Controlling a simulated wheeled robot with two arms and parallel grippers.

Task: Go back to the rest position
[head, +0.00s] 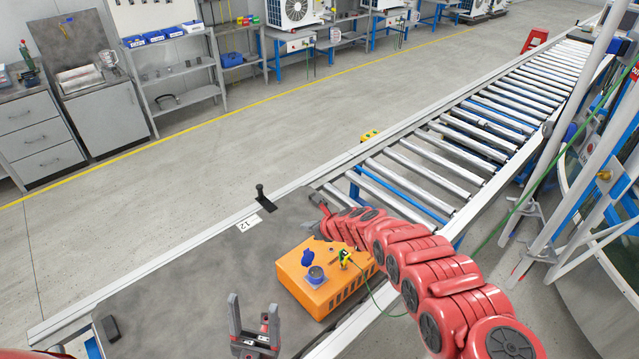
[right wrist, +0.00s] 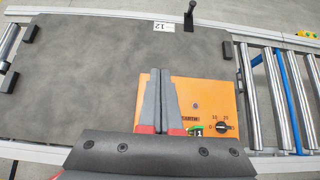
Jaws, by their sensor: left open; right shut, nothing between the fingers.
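My left gripper (head: 252,304) is at the bottom of the head view, over the grey board (head: 180,285), with its fingers apart and nothing between them. My right gripper (right wrist: 160,79) is shut and empty in the right wrist view, in front of the orange box (right wrist: 205,85). In the head view the red right arm reaches in from the lower right, and its gripper (head: 318,202) shows small beyond the box. The orange box (head: 302,284) stands on the board with a blue socket cover (head: 308,258) and a yellow-green plug (head: 345,257) on a green cable.
A black upright clamp handle (head: 264,198) stands at the board's far edge beside a label reading 12 (head: 249,222). The roller conveyor (head: 480,135) runs off to the upper right. Cabinets and shelves (head: 175,75) line the back wall. The floor between is open.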

